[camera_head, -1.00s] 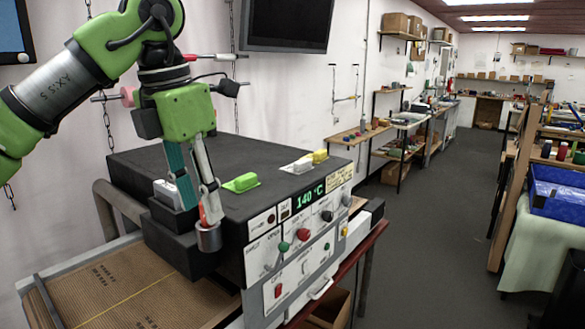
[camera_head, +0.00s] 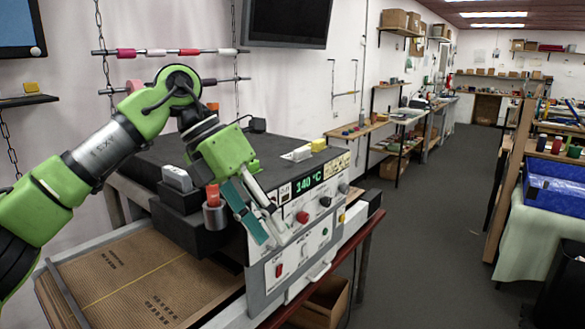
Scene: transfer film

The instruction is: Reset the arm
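My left arm (camera_head: 105,150) comes in from the left. Its green gripper (camera_head: 270,232) hangs tilted in front of the press's control panel (camera_head: 310,240). Its teal finger and grey finger stand apart, with nothing seen between them. An orange-red piece (camera_head: 213,195) stands upright in a small metal cup (camera_head: 214,217) at the press's front left corner, left of the fingers and apart from them. The dark press (camera_head: 140,160) shows 140 °C on its display (camera_head: 313,183). The gripper hides part of the panel. My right gripper is not in view.
A brown mat (camera_head: 130,275) lies on the table left of the press. Spools hang on wall rods (camera_head: 175,52) behind the arm. A cardboard box (camera_head: 325,300) sits under the press. The floor (camera_head: 420,240) to the right is clear; a blue crate (camera_head: 555,190) stands beyond.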

